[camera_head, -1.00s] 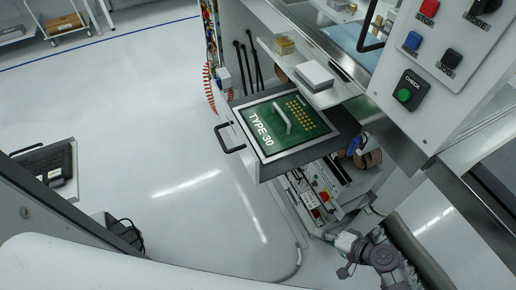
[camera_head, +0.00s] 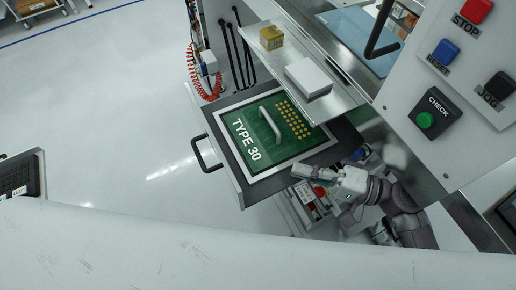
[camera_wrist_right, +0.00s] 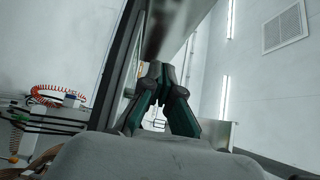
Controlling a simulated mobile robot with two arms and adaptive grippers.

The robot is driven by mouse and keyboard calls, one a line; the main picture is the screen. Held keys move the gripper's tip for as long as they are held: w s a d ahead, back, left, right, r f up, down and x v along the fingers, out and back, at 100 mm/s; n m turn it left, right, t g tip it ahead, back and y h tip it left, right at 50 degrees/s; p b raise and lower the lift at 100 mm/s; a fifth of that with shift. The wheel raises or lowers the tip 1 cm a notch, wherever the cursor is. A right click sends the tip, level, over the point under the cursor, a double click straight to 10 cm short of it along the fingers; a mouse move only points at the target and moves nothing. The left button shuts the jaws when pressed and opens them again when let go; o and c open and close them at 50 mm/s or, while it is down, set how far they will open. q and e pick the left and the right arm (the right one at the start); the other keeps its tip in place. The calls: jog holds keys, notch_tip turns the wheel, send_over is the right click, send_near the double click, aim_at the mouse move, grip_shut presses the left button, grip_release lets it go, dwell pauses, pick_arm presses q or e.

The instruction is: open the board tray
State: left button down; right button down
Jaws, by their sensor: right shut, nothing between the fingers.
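The board tray (camera_head: 345,137) stands pulled out from the machine in the head view, with a black bar handle (camera_head: 206,158) on its left front. A green board marked TYPE 30 (camera_head: 262,148), with a pale grip bar and rows of gold dots, lies in it. My right gripper (camera_head: 305,172) is at the tray's lower right side, away from the handle; whether it touches the tray I cannot tell. In the right wrist view its dark fingers (camera_wrist_right: 160,74) with green pads are shut and empty. My left gripper is not in view.
A shelf above the tray holds a gold block (camera_head: 271,38) and a white box (camera_head: 308,78). A panel with a green CHECK button (camera_head: 425,120) is at right. A red coiled hose (camera_head: 205,78) hangs behind the tray.

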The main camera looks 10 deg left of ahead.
jog(key=p, duration=0.4)
send_over(240, 177)
jog(key=w+d, duration=0.3)
jog(key=d, duration=0.1)
jog(key=shift+s+d+r, duration=0.2)
jog(key=shift+s+r, duration=0.05)
jog(key=shift+r, duration=0.05)
jog(key=a, duration=0.1)
jog(key=s+a+p, duration=0.1)
jog(key=a+p, duration=0.1)
jog(key=shift+s+f, duration=0.2)
jog(key=shift+s, duration=0.1)
jog(key=shift+s+a+f, duration=0.1)
jog(key=shift+s+a, duration=0.2)
jog(key=shift+a, duration=0.1)
jog(key=shift+s+a, duration=0.15)
jog(key=shift+a, duration=0.1)
jog(key=s+a, duration=0.5)
jog(key=a, duration=0.2)
jog(key=shift+a+b, duration=0.35)
jog(key=shift+b, duration=0.1)
